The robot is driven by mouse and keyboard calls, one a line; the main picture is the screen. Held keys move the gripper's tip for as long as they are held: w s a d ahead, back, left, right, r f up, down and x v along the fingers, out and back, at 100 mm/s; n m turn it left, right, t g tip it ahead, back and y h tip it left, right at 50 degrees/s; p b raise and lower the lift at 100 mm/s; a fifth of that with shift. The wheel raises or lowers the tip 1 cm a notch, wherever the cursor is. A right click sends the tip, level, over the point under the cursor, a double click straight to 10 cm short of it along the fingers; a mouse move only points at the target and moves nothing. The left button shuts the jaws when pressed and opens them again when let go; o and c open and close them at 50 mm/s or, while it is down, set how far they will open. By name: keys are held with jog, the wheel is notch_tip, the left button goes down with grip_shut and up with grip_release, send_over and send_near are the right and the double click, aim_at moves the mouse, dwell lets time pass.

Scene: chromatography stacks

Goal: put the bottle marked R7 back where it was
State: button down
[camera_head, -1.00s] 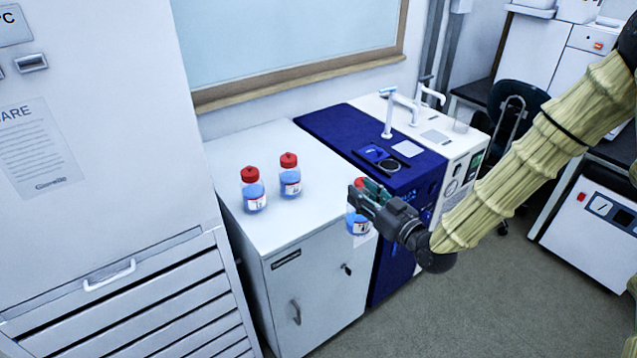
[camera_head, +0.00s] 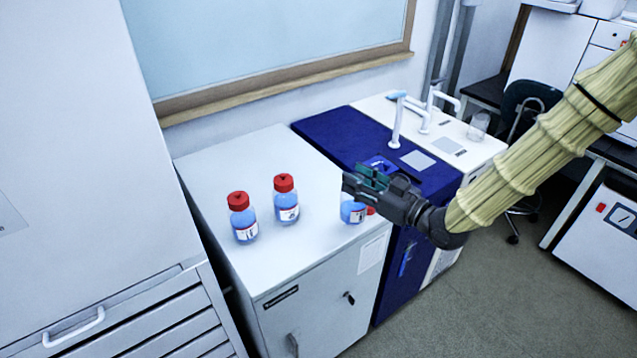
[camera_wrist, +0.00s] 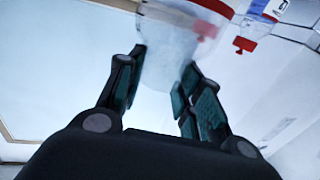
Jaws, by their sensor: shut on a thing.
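My gripper (camera_head: 356,184) is shut on a clear bottle of blue liquid (camera_head: 352,213) with a white label. The gripper hides much of it; a bit of red shows at its right side. Its mark is too small to read, and I cannot tell its tilt or whether it touches the cabinet top. In the wrist view the held bottle (camera_wrist: 170,55) is pale and blurred between the two fingers. Two similar red-capped bottles stand upright on the white cabinet (camera_head: 225,165): a left one (camera_head: 243,222) and a middle one (camera_head: 286,202). Their marks are also unreadable.
A dark blue unit (camera_head: 335,130) and a white-topped sink unit with taps (camera_head: 397,122) adjoin the cabinet's right side. A tall grey cabinet with drawers (camera_head: 150,320) stands at left. The cabinet top is clear behind and in front of the bottles.

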jog(key=w+a+f+p, duration=0.4)
jog(key=w+a+p, duration=0.2)
jog(key=w+a, duration=0.3)
jog(key=shift+w+f+p, duration=0.3)
jog(key=shift+w+p, duration=0.1)
jog(key=shift+w, duration=1.2)
jog(key=shift+f, duration=0.1)
jog(key=c, duration=1)
grip_release()
jog(key=shift+o, duration=0.2)
jog(key=b+v, duration=0.4)
jog(key=v, duration=0.8)
